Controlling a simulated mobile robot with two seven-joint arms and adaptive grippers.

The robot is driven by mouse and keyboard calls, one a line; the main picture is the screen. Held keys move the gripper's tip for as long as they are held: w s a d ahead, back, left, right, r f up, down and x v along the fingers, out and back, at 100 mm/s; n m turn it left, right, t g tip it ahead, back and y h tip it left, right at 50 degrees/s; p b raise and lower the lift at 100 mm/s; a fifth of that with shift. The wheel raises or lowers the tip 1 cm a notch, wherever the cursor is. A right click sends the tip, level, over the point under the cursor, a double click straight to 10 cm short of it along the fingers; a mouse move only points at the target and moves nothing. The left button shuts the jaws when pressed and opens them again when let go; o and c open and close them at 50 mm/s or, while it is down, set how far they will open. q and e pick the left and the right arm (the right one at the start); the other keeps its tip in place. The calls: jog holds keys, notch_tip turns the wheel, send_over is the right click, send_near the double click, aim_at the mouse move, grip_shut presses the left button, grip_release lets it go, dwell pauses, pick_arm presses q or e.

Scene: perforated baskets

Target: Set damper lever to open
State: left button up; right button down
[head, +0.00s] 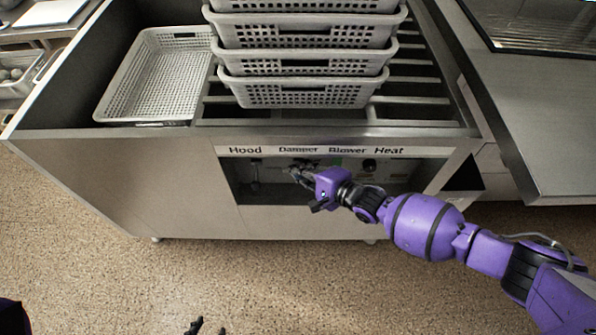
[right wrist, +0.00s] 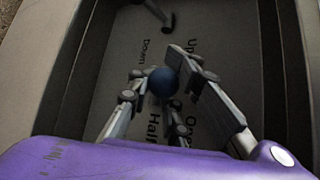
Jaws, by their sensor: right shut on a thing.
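The damper lever shows in the right wrist view as a dark blue ball knob (right wrist: 162,82). My right gripper (right wrist: 160,88) is shut on it, one finger on each side. In the head view my right gripper (head: 298,172) reaches into the recessed control panel (head: 240,186), below the "Damper" label (head: 298,149), and hides the lever. The right wrist view shows "Half" and partly covered lettering beside the knob, so the lever's exact setting is unclear. Two dark fingertips of my left gripper (head: 207,328) show apart at the bottom edge, away from the panel.
Another lever (right wrist: 164,14) stands near "Up" and "Down" lettering, probably the hood's. A dark knob (head: 369,165) sits below "Blower" and "Heat". Stacked perforated baskets (head: 303,93) and a single basket (head: 160,72) rest on the unit above. The floor in front is clear.

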jog(key=shift+w+d+r, duration=0.1)
jog(key=shift+w+d, duration=0.05)
jog(key=shift+w, duration=0.05)
jog(key=c, duration=1.8)
grip_release()
jog(key=shift+o, duration=0.4)
jog(key=shift+s, duration=0.1)
jog(key=shift+s+d, duration=0.1)
jog(key=shift+s, duration=0.05)
jog(key=v, duration=1.1)
jog(key=shift+d+r, duration=0.15)
jog(key=shift+d, duration=0.05)
jog(key=shift+s, duration=0.15)
